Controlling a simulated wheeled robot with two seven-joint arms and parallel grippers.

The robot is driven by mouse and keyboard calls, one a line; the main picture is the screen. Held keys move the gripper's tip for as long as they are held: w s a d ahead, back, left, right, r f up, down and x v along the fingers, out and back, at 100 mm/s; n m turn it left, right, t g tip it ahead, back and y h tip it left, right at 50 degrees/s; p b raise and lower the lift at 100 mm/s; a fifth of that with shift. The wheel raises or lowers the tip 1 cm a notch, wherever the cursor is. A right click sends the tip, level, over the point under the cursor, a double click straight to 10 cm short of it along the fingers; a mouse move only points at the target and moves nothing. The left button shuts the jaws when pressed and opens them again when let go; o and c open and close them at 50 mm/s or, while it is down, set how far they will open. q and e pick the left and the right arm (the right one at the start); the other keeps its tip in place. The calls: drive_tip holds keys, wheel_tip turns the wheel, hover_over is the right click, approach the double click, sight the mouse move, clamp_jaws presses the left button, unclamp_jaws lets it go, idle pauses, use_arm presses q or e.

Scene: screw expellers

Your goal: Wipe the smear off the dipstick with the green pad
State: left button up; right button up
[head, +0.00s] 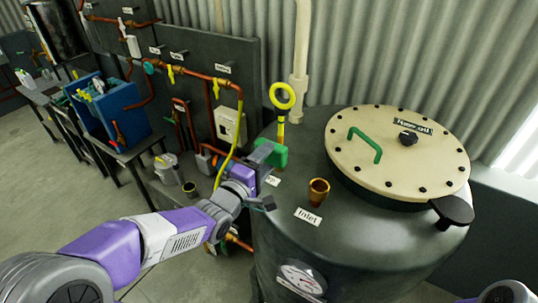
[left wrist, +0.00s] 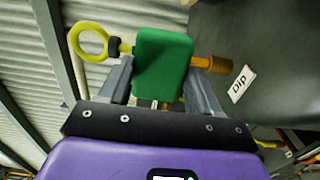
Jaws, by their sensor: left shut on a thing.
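The dipstick (head: 282,107) has a yellow ring handle and stands upright at the tank's back left edge. It also shows in the left wrist view (left wrist: 88,42), with a dark collar below the ring and a brass-coloured fitting at its other end. The green pad (head: 276,154) is in my left gripper (head: 266,157) and overlaps the dipstick's shaft below the handle. In the left wrist view the pad (left wrist: 163,62) lies between the two fingers and hides the middle of the shaft. I see no smear; that part may be covered. I cannot tell whether pad and shaft touch. My right gripper is out of view.
The dark tank (head: 350,245) carries a cream bolted lid (head: 400,160) with a green handle, a brass inlet cup (head: 318,192) and a gauge (head: 302,277). A pipe panel (head: 200,75) and yellow hose stand close behind my left arm. A blue bin (head: 115,115) is further left.

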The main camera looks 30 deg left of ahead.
sight(268, 157)
use_arm(q)
drive_tip(key=shift+s+a+b, duration=0.15)
drive_tip(key=shift+s+b, duration=0.2)
drive_tip(key=shift+s, duration=1.15)
